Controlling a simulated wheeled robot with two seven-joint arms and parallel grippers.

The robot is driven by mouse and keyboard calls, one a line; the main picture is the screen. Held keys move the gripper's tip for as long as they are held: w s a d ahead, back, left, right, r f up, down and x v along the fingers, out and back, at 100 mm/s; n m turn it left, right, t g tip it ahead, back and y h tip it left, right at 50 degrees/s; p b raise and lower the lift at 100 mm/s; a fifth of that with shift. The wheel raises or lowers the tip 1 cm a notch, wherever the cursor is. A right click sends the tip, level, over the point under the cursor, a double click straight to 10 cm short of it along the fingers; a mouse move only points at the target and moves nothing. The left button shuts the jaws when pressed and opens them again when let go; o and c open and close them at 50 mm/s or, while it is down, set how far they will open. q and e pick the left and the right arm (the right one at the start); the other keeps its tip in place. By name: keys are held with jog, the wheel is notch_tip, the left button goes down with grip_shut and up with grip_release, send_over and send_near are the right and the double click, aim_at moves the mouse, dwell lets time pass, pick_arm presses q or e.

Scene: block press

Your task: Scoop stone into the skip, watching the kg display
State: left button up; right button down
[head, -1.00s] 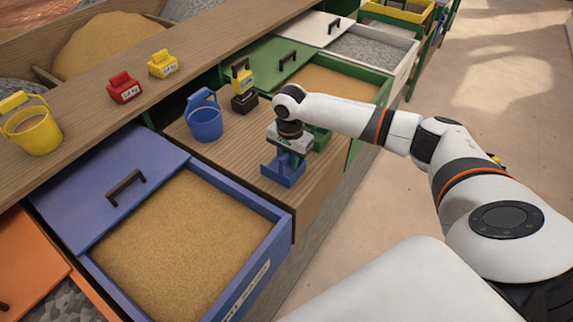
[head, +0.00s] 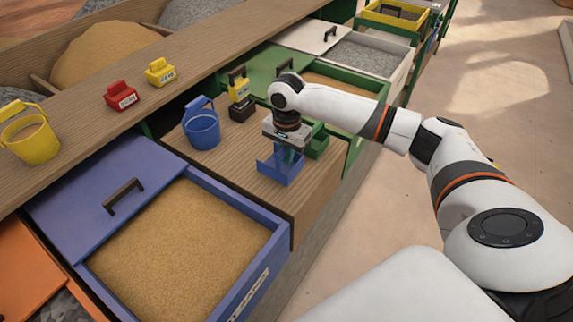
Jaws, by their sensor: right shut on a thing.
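My right gripper (head: 286,141) is shut on a small open-topped blue scoop (head: 279,171), over the front part of the wooden bench. The scoop looks empty. Whether it clears the wood is hard to tell. A similar green scoop (head: 318,147) sits just right of it. Grey stone (head: 362,57) fills a white drawer at the upper right. A blue bucket (head: 202,130) stands on the bench left of the gripper. I cannot tell which container is the skip. No kg display is readable. My left gripper is out of view.
A blue drawer (head: 278,249) of sand is open in front. A green drawer (head: 353,146) of sand lies partly behind my right arm.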

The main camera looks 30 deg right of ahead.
notch_tip(320, 180, up, 6)
jog(key=shift+f+p, duration=0.2)
jog(key=shift+p, duration=0.1)
notch_tip(320, 180, up, 3)
jog(key=p, duration=0.4)
jog(key=shift+r, duration=0.15)
jog(key=r+p, duration=0.1)
jog(key=p, duration=0.1)
jog(key=shift+r+p, duration=0.3)
jog(key=shift+p, duration=0.05)
jog(key=shift+f, duration=0.1)
